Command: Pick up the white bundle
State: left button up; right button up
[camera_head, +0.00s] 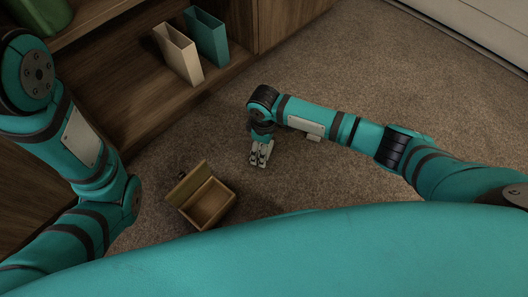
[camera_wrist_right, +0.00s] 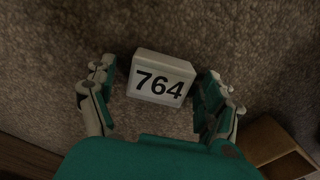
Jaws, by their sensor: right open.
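A white block-like thing marked "764" (camera_wrist_right: 162,79), which looks like the white bundle, is on the carpet in the right wrist view. My right gripper (camera_wrist_right: 164,98) is open, with one finger on each side of it. The fingers look close to its sides, but I cannot tell whether they touch. In the head view my right gripper (camera_head: 260,154) points down at the carpet near the middle. I cannot make out the bundle apart from the fingers there. My left arm shows at the left, but its gripper is out of view.
An open wooden box (camera_head: 223,208) stands on the carpet left of and nearer than my right gripper; its edge shows in the wrist view (camera_wrist_right: 283,163). A wooden shelf holds a cream binder (camera_head: 180,55) and a teal binder (camera_head: 208,38). Carpet to the right is clear.

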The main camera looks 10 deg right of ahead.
jog(key=shift+c, duration=0.2)
jog(key=c, duration=1)
jog(key=shift+c, duration=0.2)
